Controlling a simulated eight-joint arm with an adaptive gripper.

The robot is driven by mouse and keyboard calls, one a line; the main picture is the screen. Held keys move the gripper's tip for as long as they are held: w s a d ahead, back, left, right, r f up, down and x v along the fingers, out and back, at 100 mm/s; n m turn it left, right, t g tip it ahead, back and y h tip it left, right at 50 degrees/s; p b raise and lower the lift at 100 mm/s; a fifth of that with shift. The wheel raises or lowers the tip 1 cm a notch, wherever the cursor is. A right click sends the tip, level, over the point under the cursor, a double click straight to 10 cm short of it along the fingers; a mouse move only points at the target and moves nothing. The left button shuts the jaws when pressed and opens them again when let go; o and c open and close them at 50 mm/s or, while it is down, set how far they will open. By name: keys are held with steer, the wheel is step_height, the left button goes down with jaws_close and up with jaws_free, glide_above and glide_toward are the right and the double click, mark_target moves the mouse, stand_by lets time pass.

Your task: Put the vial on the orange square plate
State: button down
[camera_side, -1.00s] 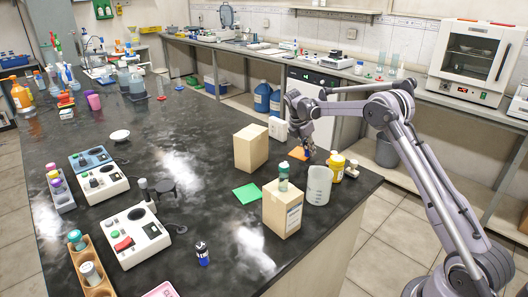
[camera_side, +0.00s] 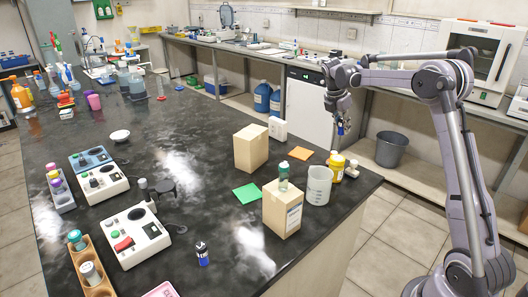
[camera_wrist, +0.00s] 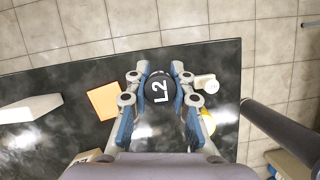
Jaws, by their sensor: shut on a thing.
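My gripper (camera_side: 341,122) is shut on a vial, raised above the far right end of the bench. The vial shows as a small blue piece (camera_side: 340,130) below the fingers in the side view. In the wrist view its black cap (camera_wrist: 160,88), marked L2, sits between the fingers (camera_wrist: 160,105). The orange square plate (camera_side: 301,153) lies flat and bare on the black bench, below and left of my gripper. In the wrist view the plate (camera_wrist: 104,101) is left of the vial.
A green plate (camera_side: 246,193) lies nearer.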

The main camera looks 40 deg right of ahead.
steer(key=shift+w+d+r, duration=0.25)
steer(key=shift+w, duration=0.05)
steer(key=w, duration=0.3)
glide_above(304, 152)
steer(key=a, duration=0.1)
step_height(304, 152, down, 7)
steer(key=shift+w+a+r, duration=0.1)
steer(key=shift+a+r, duration=0.05)
steer(key=shift+f, duration=2.05)
steer(key=shift+f, duration=0.2)
steer(key=c, duration=1.2)
jaws_free()
steer(key=shift+o, duration=0.2)
steer(key=shift+r, duration=0.15)
